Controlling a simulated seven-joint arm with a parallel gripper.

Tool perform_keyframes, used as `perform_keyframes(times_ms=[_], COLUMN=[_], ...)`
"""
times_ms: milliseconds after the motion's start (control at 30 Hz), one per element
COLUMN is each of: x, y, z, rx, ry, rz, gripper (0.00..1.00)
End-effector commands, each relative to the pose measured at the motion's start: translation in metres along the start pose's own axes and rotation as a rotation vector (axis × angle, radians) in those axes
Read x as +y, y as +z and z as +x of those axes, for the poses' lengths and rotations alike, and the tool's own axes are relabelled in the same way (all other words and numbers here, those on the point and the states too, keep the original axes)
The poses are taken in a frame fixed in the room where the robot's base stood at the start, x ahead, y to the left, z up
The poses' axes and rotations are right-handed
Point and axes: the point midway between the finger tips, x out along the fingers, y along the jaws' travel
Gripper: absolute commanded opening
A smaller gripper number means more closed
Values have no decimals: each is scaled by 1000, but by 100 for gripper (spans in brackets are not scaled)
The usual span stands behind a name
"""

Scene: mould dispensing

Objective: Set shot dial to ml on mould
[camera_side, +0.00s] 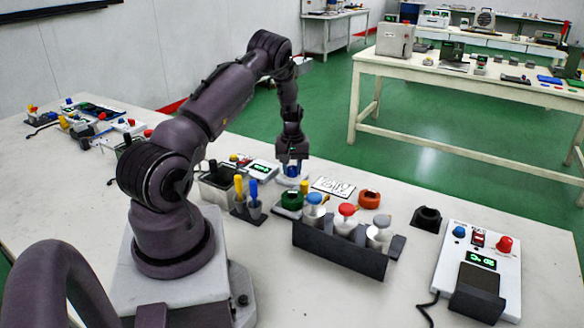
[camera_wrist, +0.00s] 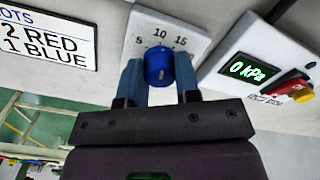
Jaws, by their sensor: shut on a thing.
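The shot dial is a blue knob (camera_wrist: 158,68) on a white scale plate (camera_wrist: 150,27) marked 5, 10 and 15, with a further mark partly hidden at the right. My gripper (camera_wrist: 158,80) is shut on the knob, one finger at each side. In the side view my gripper (camera_side: 292,168) points down over the dial, with the knob (camera_side: 291,173) just showing below it. I cannot tell which mark the knob points to. A card (camera_wrist: 45,38) left of the dial reads "2 RED, 1 BLUE"; it also lies flat in the side view (camera_side: 333,187). I cannot tell which thing is the mould.
A box with a green "0 kPa" display (camera_wrist: 249,69) and red switch sits beside the dial. A black rack (camera_side: 338,252) holds blue, red and grey-topped pots. A white console (camera_side: 480,260) is at right.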

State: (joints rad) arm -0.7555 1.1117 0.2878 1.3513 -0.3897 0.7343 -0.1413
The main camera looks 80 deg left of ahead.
Motion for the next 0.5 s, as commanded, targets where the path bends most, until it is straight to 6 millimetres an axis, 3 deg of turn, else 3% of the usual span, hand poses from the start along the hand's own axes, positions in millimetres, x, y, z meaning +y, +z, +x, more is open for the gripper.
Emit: perform_keyframes(times_ms=[500], x=[0], y=[-1], z=[-1], rx=[1], ry=[0], rz=[-139], gripper=[7])
